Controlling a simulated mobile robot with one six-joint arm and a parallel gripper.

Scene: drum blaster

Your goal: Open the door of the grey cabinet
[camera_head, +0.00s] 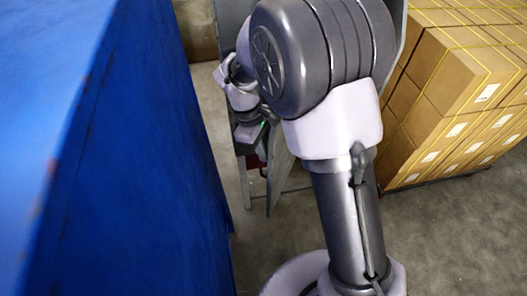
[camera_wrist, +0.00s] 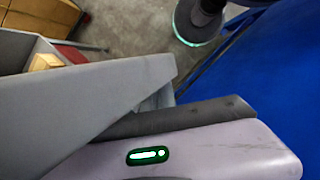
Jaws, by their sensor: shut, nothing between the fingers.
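The grey cabinet (camera_head: 230,18) stands behind my arm in the head view, and much of it is hidden by the arm. A grey panel (camera_head: 281,172), which looks like its door, stands out at an angle below my wrist, so the door appears at least partly open. My gripper (camera_head: 248,133) is at the left of this panel, close to it; I cannot tell whether they touch. In the wrist view a large grey panel (camera_wrist: 85,95) crosses the left side, right beside my gripper's housing with its green light. The gripper is shut and empty, its fingertips mostly hidden.
A tall blue container (camera_head: 120,170) fills the left side and also shows at the right of the wrist view (camera_wrist: 280,70). Stacked cardboard boxes (camera_head: 455,85) stand at the right. Bare concrete floor (camera_head: 450,230) lies at the lower right.

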